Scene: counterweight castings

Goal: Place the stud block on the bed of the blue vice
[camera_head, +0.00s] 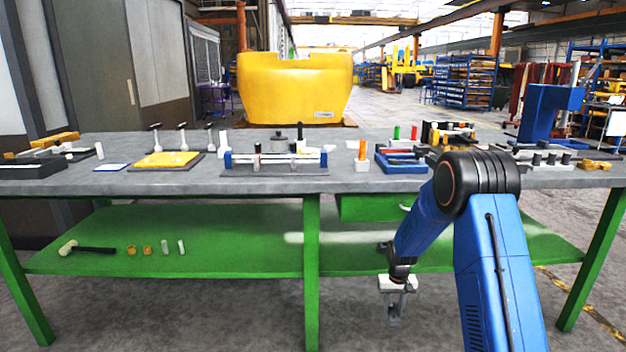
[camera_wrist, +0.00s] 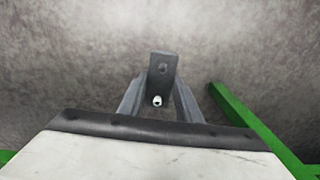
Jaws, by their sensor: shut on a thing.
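My gripper (camera_head: 395,304) hangs in front of the bench, below the tabletop and near the lower shelf's front edge. In the wrist view its two grey fingers (camera_wrist: 160,103) close on a dark grey block with a small pale stud, which looks like the stud block (camera_wrist: 162,72). Bare floor lies beneath it. The block is small and hard to make out in the head view.
The grey bench top (camera_head: 200,184) holds a blue-ended fixture with rods (camera_head: 276,161), a yellow pad on a dark tray (camera_head: 166,159) and a tall blue frame (camera_head: 545,115). The green lower shelf (camera_head: 230,235) carries a mallet (camera_head: 88,248) and small parts. The floor in front is clear.

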